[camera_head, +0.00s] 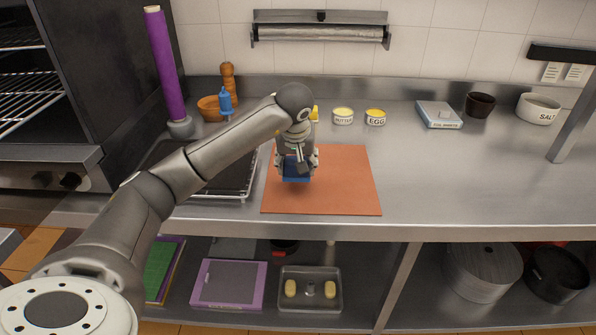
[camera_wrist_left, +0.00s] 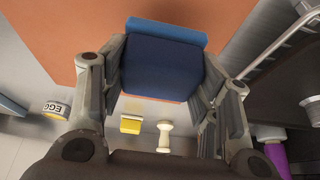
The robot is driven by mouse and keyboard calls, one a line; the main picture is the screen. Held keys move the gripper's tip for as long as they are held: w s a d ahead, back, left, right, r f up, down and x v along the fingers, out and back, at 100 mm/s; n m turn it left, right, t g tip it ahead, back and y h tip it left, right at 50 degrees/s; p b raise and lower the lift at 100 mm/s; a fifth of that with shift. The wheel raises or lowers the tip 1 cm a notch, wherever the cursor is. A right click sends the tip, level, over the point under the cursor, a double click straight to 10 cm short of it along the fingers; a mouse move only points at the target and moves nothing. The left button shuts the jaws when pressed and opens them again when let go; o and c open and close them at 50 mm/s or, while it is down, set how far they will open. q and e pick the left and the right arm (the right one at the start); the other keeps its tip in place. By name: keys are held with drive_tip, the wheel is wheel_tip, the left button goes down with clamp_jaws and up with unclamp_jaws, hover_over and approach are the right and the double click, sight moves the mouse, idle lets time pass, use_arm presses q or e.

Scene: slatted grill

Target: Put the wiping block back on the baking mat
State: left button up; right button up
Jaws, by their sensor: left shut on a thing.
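The wiping block is blue (camera_head: 297,172) and sits between the fingers of my left gripper (camera_head: 297,162), over the left part of the orange baking mat (camera_head: 345,185). In the left wrist view the dark blue block (camera_wrist_left: 160,68) with a lighter blue edge lies between the two fingers of my left gripper (camera_wrist_left: 160,85), which is shut on it. The orange mat (camera_wrist_left: 60,30) shows beyond the block there. I cannot tell whether the block touches the mat. My right gripper is not in view.
A dark slatted grill tray (camera_head: 225,180) lies left of the mat. Butter (camera_head: 343,117) and egg (camera_head: 375,117) tubs stand behind it. A scale (camera_head: 439,115), dark bowl (camera_head: 480,104) and salt bowl (camera_head: 539,109) stand at the back right. The counter right of the mat is clear.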

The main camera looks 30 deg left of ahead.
use_arm(q)
drive_tip(key=f, duration=0.1)
drive_tip(key=f+p, duration=0.1)
drive_tip(key=f, duration=0.1)
drive_tip(key=shift+w, duration=0.3)
drive_tip(key=shift+f, duration=0.4)
drive_tip(key=shift+f, duration=0.2)
drive_tip(key=o, duration=1)
drive_tip(key=shift+r, duration=0.1)
drive_tip(key=shift+s+d+r, duration=0.1)
drive_tip(key=shift+r, duration=0.45)
drive_tip(key=b+v, duration=0.1)
drive_tip(key=v, duration=1)
drive_tip(key=shift+s+d, duration=0.1)
drive_tip(key=shift+s, duration=0.05)
